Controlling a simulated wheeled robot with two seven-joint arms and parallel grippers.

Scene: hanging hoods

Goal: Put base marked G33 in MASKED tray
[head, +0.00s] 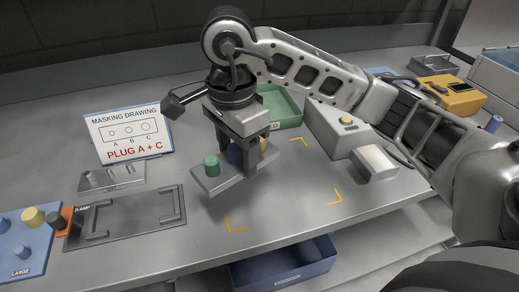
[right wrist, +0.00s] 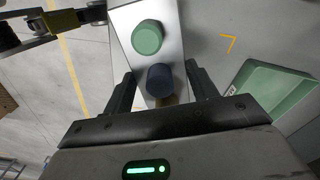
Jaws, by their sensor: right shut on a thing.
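My right gripper (head: 246,158) is shut on a grey metal base (head: 208,184) and holds it over the table, slightly tilted. It also shows in the right wrist view (right wrist: 160,88), with its fingers on either side of the base (right wrist: 125,45). On the base are a green plug (head: 211,165), a dark blue plug (right wrist: 160,80) partly behind the fingers in the head view, and a yellow plug (head: 263,146). No G33 mark can be read. The green tray (head: 285,100), its label partly hidden to "ED", stands behind the gripper. My left gripper is not in view.
A masking drawing sign (head: 129,133) reads "PLUG A + C". A metal fixture (head: 125,218) and a blue plug board (head: 22,245) are at the left. Yellow corner marks (head: 237,226) bound clear table. A grey box with a button (head: 340,130) stands right. A blue bin (head: 285,272) sits below.

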